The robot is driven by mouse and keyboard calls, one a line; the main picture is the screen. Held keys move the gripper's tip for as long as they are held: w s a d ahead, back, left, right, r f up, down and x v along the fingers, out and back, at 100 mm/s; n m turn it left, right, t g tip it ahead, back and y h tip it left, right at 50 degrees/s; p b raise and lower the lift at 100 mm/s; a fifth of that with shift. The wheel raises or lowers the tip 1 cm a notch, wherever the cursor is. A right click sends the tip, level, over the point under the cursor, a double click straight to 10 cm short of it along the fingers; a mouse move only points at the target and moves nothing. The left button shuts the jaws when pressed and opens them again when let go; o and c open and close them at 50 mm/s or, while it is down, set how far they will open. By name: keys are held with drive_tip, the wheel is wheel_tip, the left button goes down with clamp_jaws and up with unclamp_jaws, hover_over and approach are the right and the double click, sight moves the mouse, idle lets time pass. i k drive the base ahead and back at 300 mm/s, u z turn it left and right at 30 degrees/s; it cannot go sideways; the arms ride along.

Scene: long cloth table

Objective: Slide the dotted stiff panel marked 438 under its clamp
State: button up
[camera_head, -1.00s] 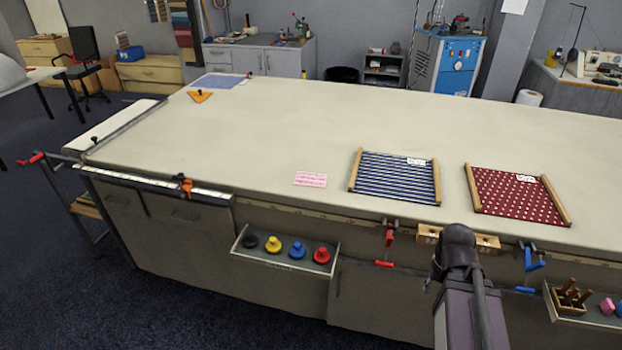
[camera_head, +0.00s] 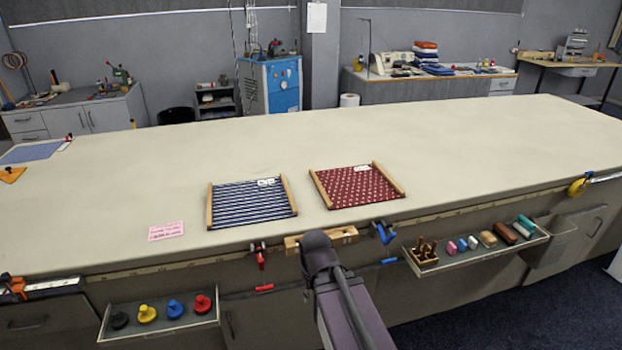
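A dark red panel with white dots (camera_head: 356,186) lies flat on the long cloth table (camera_head: 200,150), with wooden bars along two sides. It bears a white tag (camera_head: 362,168) too small to read. A blue-and-white striped panel (camera_head: 251,203) with similar bars and tag lies left of it. A blue clamp (camera_head: 384,232) sits on the front edge, nearest the dotted panel, and a red clamp (camera_head: 260,255) is further left. Both panels lie behind the edge, apart from the clamps. My arm rises in front of the table between the clamps; my gripper does not show.
A pink note (camera_head: 166,231) lies left of the panels. A tray of colored knobs (camera_head: 160,313) and a tray with blocks (camera_head: 478,245) hang on the front. A wooden block (camera_head: 342,236) sits at the edge between the clamps. The tabletop behind the panels is clear.

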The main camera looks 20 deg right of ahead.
sight(349, 187)
drive_tip(key=k, duration=1.25)
drive_tip(key=z, duration=0.6)
drive_tip(key=i, duration=2.05)
drive_tip(key=u, duration=0.6)
